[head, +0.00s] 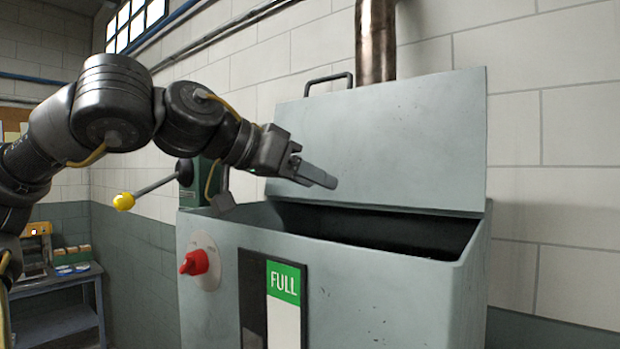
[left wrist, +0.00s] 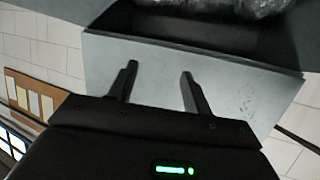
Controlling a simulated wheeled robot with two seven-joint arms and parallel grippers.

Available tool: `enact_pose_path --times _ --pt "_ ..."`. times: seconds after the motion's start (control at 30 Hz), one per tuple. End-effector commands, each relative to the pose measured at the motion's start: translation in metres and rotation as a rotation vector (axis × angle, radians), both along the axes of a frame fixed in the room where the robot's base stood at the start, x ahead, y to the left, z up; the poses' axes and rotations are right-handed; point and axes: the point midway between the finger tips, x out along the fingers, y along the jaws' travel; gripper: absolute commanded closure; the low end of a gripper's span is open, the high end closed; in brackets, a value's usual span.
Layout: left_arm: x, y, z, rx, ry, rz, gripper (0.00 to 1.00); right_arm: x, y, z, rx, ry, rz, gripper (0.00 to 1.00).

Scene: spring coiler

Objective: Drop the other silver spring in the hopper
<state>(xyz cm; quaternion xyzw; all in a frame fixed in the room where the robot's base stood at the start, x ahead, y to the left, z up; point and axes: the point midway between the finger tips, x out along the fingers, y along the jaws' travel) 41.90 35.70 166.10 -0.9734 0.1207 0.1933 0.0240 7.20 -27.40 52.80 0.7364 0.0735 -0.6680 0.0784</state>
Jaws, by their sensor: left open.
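The grey hopper (head: 345,275) stands in front of me with its lid (head: 400,140) raised against the wall. Its front carries a green FULL label (head: 283,282). My left gripper (head: 328,182) is over the hopper's opening, above the rim, with nothing visible in it. In the left wrist view its two fingers (left wrist: 158,82) are apart and the gap is empty. Shiny silvery material (left wrist: 235,8) shows inside the hopper at the top of the left wrist view; I cannot make out single springs. No loose silver spring is visible outside the hopper. My right gripper is not in view.
A red knob (head: 195,262) sticks out of the hopper's front. A lever with a yellow ball (head: 124,201) and a green machine part (head: 197,182) are at its left. A copper pipe (head: 376,40) rises behind the lid. A side table (head: 65,285) stands at far left.

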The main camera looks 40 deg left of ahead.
Motion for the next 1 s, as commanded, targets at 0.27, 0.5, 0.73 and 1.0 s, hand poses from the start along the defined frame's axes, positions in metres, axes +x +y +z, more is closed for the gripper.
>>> enact_pose_path --times 0.27,0.5,0.73,1.0 --pt "-0.034 0.009 0.011 0.000 -0.008 0.001 0.51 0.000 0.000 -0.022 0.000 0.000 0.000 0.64" --pt "-0.075 0.019 0.029 -0.001 -0.006 0.002 0.51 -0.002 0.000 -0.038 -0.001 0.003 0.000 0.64" --pt "-0.095 0.024 0.040 0.000 -0.002 0.000 0.51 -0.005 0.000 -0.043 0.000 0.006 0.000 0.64" --pt "-0.097 0.025 0.041 0.000 -0.001 0.000 0.51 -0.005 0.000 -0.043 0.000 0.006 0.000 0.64"
